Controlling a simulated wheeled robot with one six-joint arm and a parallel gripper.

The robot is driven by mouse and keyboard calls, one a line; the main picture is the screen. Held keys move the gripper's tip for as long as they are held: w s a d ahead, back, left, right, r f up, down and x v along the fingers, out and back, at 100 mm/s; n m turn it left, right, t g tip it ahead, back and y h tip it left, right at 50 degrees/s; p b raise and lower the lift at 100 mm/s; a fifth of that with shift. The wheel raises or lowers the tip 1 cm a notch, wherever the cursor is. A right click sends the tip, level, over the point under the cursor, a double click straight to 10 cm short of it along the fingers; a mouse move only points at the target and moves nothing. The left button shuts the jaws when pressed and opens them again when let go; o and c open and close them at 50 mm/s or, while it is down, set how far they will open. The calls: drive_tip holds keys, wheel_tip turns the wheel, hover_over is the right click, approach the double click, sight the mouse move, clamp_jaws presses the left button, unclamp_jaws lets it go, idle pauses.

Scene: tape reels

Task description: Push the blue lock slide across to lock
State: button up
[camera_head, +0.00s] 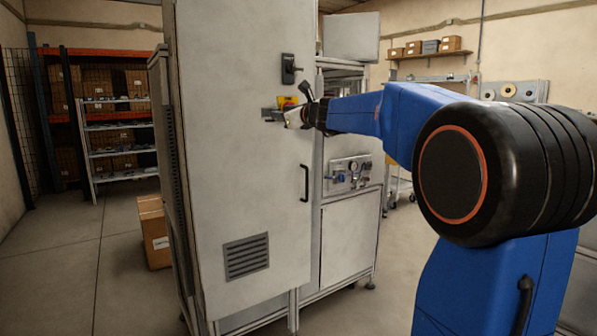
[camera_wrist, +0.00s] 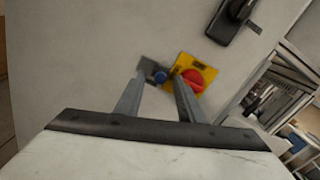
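The blue lock slide (camera_wrist: 159,77) shows in the wrist view as a small round blue knob on a dark grey plate (camera_wrist: 149,70) on the pale cabinet door. My gripper (camera_wrist: 161,83) is open, with one finger to the left of the knob and one to its right. I cannot tell whether either finger touches the knob or how deep they reach. In the head view my gripper (camera_head: 297,117) is close to the cabinet door (camera_head: 235,170); the grey plate (camera_head: 270,115) shows at its left, and the blue knob is hidden there.
A yellow box with a red button (camera_wrist: 194,79) sits just right of the plate, close behind the right finger. A black rotary switch (camera_head: 290,68) is above it. A black door handle (camera_head: 305,183) is below my gripper. A cardboard box (camera_head: 153,230) stands on the floor at left.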

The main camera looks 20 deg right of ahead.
drive_tip(key=s+d, duration=0.2)
drive_tip(key=s, duration=1.3)
drive_tip(key=s+a+f+n+g+y, duration=0.1)
drive_tip(key=s+a+f+n+g, duration=0.1)
drive_tip(key=s+a+f+n, duration=0.2)
drive_tip(key=s+a+f+n+g, duration=0.3)
drive_tip(key=s+f+n, duration=0.2)
drive_tip(key=f, duration=0.6)
drive_tip(key=shift+s+a+n+y, duration=0.4)
drive_tip(key=shift+n, duration=0.7)
